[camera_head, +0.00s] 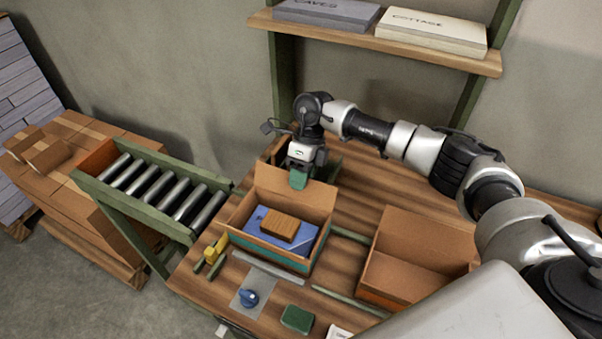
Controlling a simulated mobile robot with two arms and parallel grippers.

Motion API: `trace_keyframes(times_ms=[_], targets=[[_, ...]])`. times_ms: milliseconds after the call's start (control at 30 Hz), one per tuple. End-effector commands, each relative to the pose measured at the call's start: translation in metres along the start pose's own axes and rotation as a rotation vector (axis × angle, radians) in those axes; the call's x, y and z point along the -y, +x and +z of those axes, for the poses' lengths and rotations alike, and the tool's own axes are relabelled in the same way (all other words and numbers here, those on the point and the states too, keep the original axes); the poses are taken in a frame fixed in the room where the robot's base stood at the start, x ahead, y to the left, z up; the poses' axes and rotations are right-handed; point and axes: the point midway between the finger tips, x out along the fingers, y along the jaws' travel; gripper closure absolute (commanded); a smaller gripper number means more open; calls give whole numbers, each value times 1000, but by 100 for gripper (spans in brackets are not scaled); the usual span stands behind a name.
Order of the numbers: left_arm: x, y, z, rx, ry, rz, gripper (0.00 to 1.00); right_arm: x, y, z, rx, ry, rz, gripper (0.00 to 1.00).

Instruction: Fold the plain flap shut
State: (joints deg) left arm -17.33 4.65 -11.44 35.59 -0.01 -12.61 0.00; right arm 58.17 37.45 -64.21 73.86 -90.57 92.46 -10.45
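An open cardboard box (235,222) with a teal band along its lower front stands on the wooden table. Inside it lie a blue flat item (259,219), like a book, and a brown block (279,228) on top. A plain brown flap (291,196) stands up along the box's far side. My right gripper (298,180) points down at that flap's upper edge, its teal tip overlapping the flap in view. I cannot tell whether it touches the flap, or whether its fingers are open or shut. My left gripper is out of view.
A second open cardboard box (407,255) stands to the right. A yellow tool (216,248), a blue knobbed object (248,297) and a green block (297,319) lie near the front. A roller conveyor (150,190) adjoins the left; a shelf (380,41) hangs behind.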

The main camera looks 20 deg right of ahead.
Motion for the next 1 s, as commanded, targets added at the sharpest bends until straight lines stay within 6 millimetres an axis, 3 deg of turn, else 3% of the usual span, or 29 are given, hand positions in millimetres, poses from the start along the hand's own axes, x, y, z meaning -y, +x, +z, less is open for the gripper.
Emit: trace_keyframes(times_ms=[267,500,1000], targets=[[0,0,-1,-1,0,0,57,0,2,0,1,-1,0,70],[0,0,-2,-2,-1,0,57,0,2,0,1,-1,0,100],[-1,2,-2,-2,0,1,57,-5,2,0,1,-4,-92,100]])
